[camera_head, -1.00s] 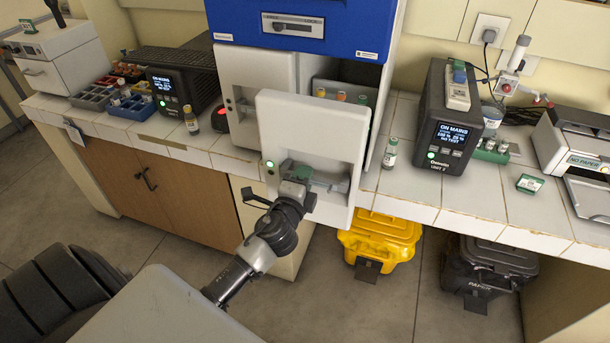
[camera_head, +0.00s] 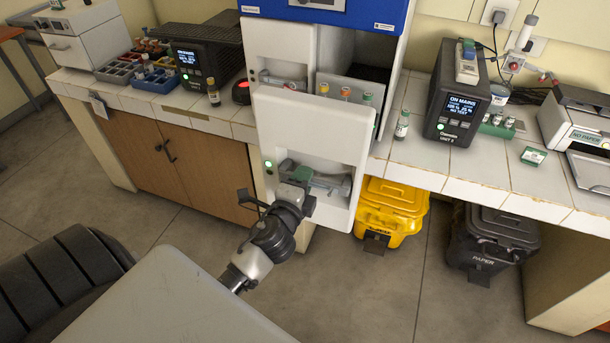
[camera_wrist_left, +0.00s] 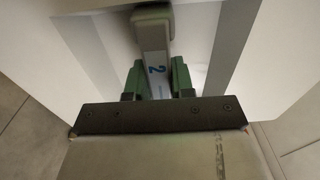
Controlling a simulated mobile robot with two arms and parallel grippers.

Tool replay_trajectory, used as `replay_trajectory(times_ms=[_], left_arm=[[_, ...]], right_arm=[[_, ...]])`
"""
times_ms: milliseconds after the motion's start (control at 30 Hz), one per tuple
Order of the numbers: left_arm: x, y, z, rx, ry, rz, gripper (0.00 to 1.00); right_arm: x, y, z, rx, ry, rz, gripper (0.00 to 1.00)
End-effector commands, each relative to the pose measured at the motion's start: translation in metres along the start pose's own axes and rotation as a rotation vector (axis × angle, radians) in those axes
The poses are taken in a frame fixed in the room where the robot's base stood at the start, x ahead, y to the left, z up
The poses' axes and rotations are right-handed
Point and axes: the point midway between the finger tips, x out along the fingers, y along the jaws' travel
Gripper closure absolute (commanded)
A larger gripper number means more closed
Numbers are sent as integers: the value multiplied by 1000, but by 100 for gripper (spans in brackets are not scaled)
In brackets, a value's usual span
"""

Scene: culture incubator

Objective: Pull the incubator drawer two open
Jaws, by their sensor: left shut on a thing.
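The white front of incubator drawer two (camera_head: 340,143) stands out from the incubator, so the drawer is open. Vials with orange and green caps (camera_head: 345,93) show behind the front's top edge. My left gripper (camera_head: 300,180) is shut on the drawer's handle (camera_head: 333,184) in the recess of the front. In the left wrist view, the green fingers (camera_wrist_left: 158,82) close around the pale handle (camera_wrist_left: 155,45), marked with a blue 2. The jaws hide part of the handle. My right gripper is not in view.
Another white front (camera_head: 283,48) lies flush in the incubator behind, left. A capped vial (camera_head: 402,125) stands on the tiled bench (camera_head: 470,165) right of the drawer. A yellow bin (camera_head: 390,210) and a black bin (camera_head: 492,240) stand below. The floor ahead of the bench is clear.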

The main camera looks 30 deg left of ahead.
Motion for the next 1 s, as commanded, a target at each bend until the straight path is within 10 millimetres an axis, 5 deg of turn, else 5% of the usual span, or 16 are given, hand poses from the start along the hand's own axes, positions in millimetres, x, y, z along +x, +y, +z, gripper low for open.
replay_trajectory(times_ms=[500, 533, 700, 1000], left_arm=[[-3, 1, 0, 0, 1, 2, 100], [-3, 1, 0, 0, 1, 1, 75], [-3, 0, 0, 0, 1, 1, 51], [-5, 1, 0, 0, 0, 0, 51]], right_arm=[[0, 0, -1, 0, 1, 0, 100], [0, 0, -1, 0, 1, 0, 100], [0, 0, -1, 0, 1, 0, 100], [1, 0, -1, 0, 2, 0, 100]])
